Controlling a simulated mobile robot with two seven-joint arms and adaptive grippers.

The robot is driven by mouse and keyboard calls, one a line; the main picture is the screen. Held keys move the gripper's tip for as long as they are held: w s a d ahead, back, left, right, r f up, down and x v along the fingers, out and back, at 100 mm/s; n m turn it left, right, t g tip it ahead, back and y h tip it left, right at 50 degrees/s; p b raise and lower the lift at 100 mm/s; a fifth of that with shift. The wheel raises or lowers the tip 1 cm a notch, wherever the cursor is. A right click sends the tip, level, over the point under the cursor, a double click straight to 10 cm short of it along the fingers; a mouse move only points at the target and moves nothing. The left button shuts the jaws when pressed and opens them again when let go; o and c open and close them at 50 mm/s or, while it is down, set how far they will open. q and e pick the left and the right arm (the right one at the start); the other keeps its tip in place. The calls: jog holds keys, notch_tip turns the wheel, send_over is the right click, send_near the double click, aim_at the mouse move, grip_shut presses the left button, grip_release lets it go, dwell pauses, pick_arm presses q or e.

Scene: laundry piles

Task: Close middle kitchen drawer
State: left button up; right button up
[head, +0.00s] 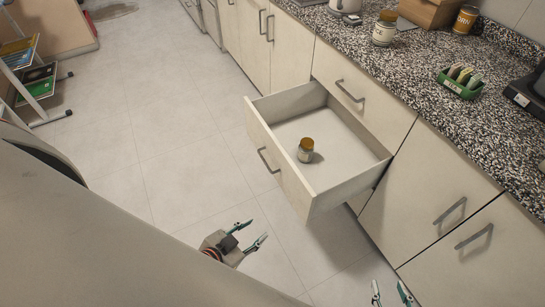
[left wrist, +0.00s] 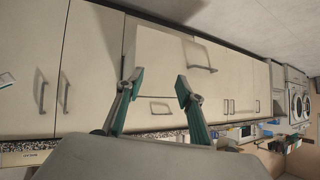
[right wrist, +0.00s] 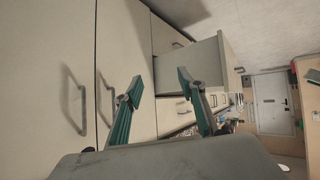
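The middle kitchen drawer (head: 272,174) is pulled well out of the cream cabinet, with a grey bar handle (head: 268,160) on its front. A small jar with an orange-brown lid (head: 305,150) stands upright inside it. My left gripper (head: 253,234) is open and empty, apart from the drawer front, lower in the picture. The open drawer also shows ahead of it in the left wrist view (left wrist: 170,52). My right gripper (head: 391,296) is open and empty at the bottom edge, near the lower cabinet doors. The drawer shows beyond its fingers in the right wrist view (right wrist: 192,66).
A shut drawer (head: 362,92) sits above the open one. The speckled countertop (head: 400,75) holds a white jar (head: 384,28), a green box (head: 460,82) and other items. A rack (head: 30,85) stands at the far left. The tiled floor (head: 165,130) before the drawer is clear.

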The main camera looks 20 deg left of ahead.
pick_arm(q)
jog(key=w+a+m+t+b, duration=0.1)
jog(key=w+a, duration=0.1)
jog(key=w+a+m+b, duration=0.1)
jog(key=w+a+m, duration=0.1)
jog(key=shift+w+f+t, duration=0.1)
jog(key=shift+f+t, duration=0.05)
jog(key=shift+t, duration=0.25)
grip_shut()
jog(key=m+t+h+b, duration=0.2)
jog(key=m+h+b, duration=0.6)
jog(key=m+b, duration=1.85)
send_near(280, 151)
jog(key=w+d+m+p, duration=0.1)
jog(key=w+m+p, duration=0.1)
jog(key=m+p, duration=0.1)
jog(key=w+d+m+p, duration=0.1)
jog(key=m+p, duration=0.2)
jog(key=w+d+m+p, duration=0.2)
jog(key=m+p, duration=0.1)
jog(key=shift+w+m, duration=0.25)
jog(key=shift+w, duration=0.05)
pick_arm(e)
jog(key=w+a+f+t+y, duration=0.1)
jog(key=w+a+f, duration=0.2)
jog(key=a, duration=0.2)
jog(key=shift+a+f+m+y, duration=0.2)
jog(key=shift+m+y, duration=0.1)
jog(key=shift+y, duration=0.1)
